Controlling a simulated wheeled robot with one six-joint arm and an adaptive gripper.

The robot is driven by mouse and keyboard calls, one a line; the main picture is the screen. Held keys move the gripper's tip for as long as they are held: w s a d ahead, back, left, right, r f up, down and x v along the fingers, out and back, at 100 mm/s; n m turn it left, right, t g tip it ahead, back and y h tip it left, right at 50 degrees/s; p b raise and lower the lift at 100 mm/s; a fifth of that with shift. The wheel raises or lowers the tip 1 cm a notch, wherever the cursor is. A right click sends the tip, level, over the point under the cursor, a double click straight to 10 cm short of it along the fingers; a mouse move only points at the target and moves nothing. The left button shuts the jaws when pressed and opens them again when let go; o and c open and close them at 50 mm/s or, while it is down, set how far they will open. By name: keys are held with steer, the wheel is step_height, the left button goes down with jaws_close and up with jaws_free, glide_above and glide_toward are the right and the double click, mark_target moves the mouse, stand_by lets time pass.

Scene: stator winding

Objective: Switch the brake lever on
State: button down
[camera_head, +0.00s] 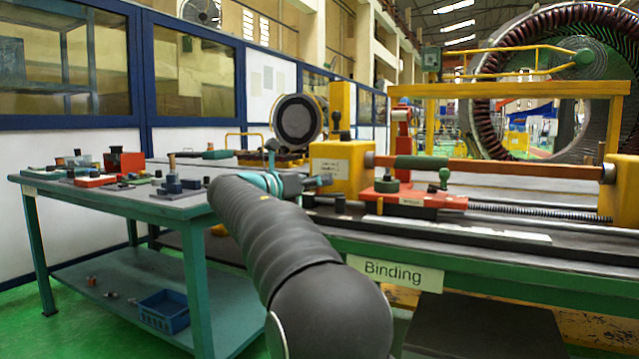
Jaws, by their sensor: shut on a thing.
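My gripper (312,182) is at the left side of the yellow block (344,166) on the binding machine, partly hidden behind my dark ribbed arm. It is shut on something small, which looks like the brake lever. The lever's shape and position are too small and hidden to make out. A dark upright knob (336,120) stands on top of the yellow block, apart from my gripper.
A red carriage (412,197) with green knobs sits on the machine bed, below a long brown bar (500,168). A green workbench (180,207) with small parts stands at left, a blue crate (163,311) on its shelf. A "Binding" sign (394,274) hangs in front.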

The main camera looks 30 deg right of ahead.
steer(key=shift+s+t, duration=0.2)
steer(key=shift+t, duration=0.1)
steer(key=shift+s+a+f+n+t+y+b, duration=0.1)
steer(key=shift+s+n+t+y, duration=0.15)
steer(key=shift+n+t, duration=0.25)
steer(key=shift+s+d+r+n+t+y+b, duration=0.1)
steer(key=shift+s+n+t+y, duration=0.15)
steer(key=shift+t, duration=0.3)
steer(key=shift+s+a+f+n+t+y+b, duration=0.1)
steer(key=shift+n+t+y, duration=0.1)
steer(key=shift+n+t, duration=0.3)
steer(key=shift+s+n+t+y+b, duration=0.2)
steer(key=shift+s+n+t+y, duration=0.15)
steer(key=shift+n+t+y, duration=0.65)
steer(key=shift+s+n+t+y+b, duration=0.25)
steer(key=shift+n+t+y, duration=0.4)
steer(key=shift+t, duration=0.6)
steer(key=c, duration=1)
jaws_free()
steer(key=shift+o, duration=0.2)
steer(key=shift+s, duration=0.1)
steer(key=v, duration=1.2)
